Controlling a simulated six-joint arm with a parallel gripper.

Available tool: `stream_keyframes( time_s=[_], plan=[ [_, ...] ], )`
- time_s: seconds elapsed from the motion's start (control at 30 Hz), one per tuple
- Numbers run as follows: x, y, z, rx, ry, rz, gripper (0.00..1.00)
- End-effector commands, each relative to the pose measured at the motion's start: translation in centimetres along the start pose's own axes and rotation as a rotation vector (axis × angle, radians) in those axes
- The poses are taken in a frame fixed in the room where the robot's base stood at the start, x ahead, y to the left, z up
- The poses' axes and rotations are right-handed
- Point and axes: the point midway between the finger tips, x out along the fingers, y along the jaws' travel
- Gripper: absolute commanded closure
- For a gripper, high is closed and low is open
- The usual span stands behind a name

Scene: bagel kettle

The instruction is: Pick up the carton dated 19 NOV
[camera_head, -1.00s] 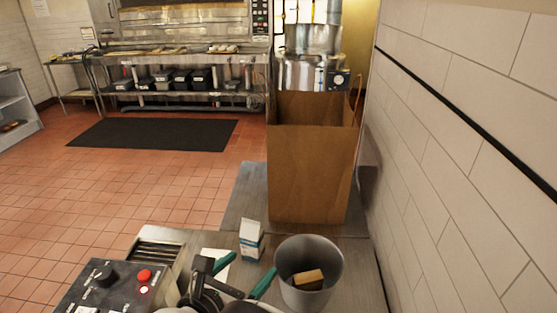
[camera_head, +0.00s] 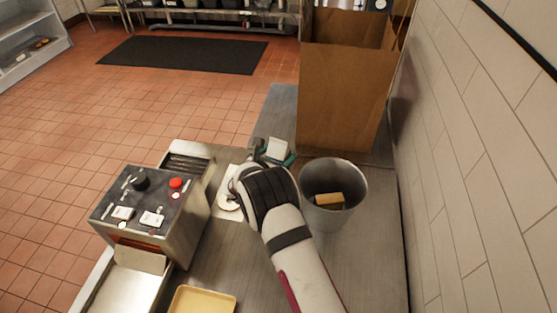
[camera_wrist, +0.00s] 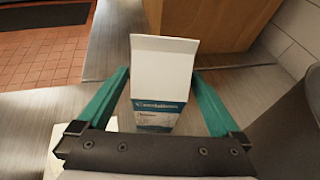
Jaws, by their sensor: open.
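The carton (camera_head: 279,148) is small and white with a teal band, and stands on the steel counter in front of the tall brown box. In the wrist view the carton (camera_wrist: 163,72) is upright between the two teal fingers, with a visible gap on each side. My gripper (camera_head: 273,157) is open around it; in the wrist view the gripper (camera_wrist: 160,78) shows both fingertips apart. The teal print on the carton's near face is too small to read, so I cannot tell its date. My arm hides the carton's lower part in the head view.
A grey bin (camera_head: 350,183) with a tan block (camera_head: 329,199) inside stands right of my gripper. The brown box (camera_head: 345,95) rises behind the carton. A control box (camera_head: 150,205) with a red button stands left. A yellow tray (camera_head: 203,300) lies in front. A tiled wall borders the right.

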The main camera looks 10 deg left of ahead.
Motion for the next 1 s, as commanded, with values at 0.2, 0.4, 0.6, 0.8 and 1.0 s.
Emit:
stream_keyframes(
  time_s=[0.2, 0.4, 0.6, 0.8, 1.0],
  plan=[
    [0.69, 0.04, 0.01, -0.001, 0.0, 0.001, 0.0],
    [0.66, 0.04, 0.01, -0.001, 0.0, 0.001, 0.25],
    [0.64, 0.03, 0.0, -0.001, 0.0, 0.001, 0.61],
    [0.64, 0.02, 0.0, -0.001, 0.0, 0.001, 0.97],
    [0.63, 0.05, 0.11, 0.001, -0.002, 0.001, 1.0]
  ],
)
